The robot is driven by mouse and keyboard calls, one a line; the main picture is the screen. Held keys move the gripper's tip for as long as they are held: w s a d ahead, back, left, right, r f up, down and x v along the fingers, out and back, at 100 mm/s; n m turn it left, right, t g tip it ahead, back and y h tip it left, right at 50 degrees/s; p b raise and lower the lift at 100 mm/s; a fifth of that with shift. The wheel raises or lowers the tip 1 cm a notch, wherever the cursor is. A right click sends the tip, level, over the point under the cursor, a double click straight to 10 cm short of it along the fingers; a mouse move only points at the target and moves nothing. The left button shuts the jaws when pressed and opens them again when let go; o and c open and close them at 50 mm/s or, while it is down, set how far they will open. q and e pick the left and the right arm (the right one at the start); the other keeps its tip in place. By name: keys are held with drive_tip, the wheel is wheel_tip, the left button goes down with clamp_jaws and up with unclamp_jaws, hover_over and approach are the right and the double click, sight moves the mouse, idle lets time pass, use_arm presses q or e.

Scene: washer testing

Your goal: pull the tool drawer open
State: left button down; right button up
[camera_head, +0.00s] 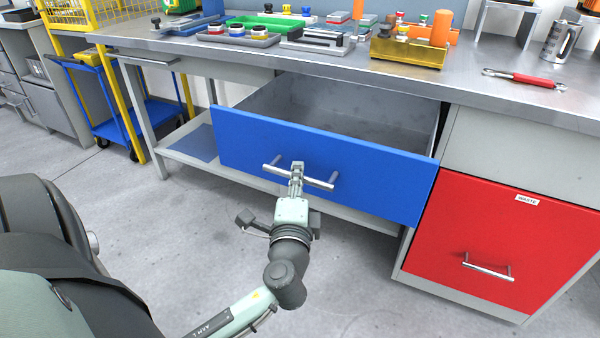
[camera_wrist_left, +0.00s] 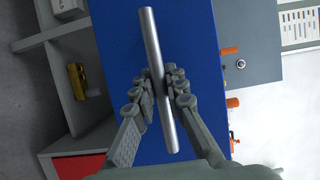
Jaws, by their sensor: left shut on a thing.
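The tool drawer (camera_head: 320,165) has a blue front and stands well out from under the workbench, with its grey inside showing and no contents that I can see. Its silver bar handle (camera_head: 318,184) runs across the middle of the blue front. My left gripper (camera_head: 297,172) is shut on this handle near its middle. In the left wrist view the handle (camera_wrist_left: 151,50) passes between the two fingers of the gripper (camera_wrist_left: 168,92), in front of the blue drawer front (camera_wrist_left: 110,40). My right gripper is in neither view.
A red waste drawer (camera_head: 500,240) with a silver handle is right of the blue drawer. The steel workbench top (camera_head: 490,60) bears trays, a yellow block and a red-handled wrench (camera_head: 525,80). A blue cart (camera_head: 105,100) stands at the left. Grey floor is clear in front.

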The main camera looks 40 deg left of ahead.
use_arm(q)
drive_tip(key=c, duration=1.5)
unclamp_jaws()
drive_tip(key=shift+c, duration=0.2)
drive_tip(key=v, duration=1.2)
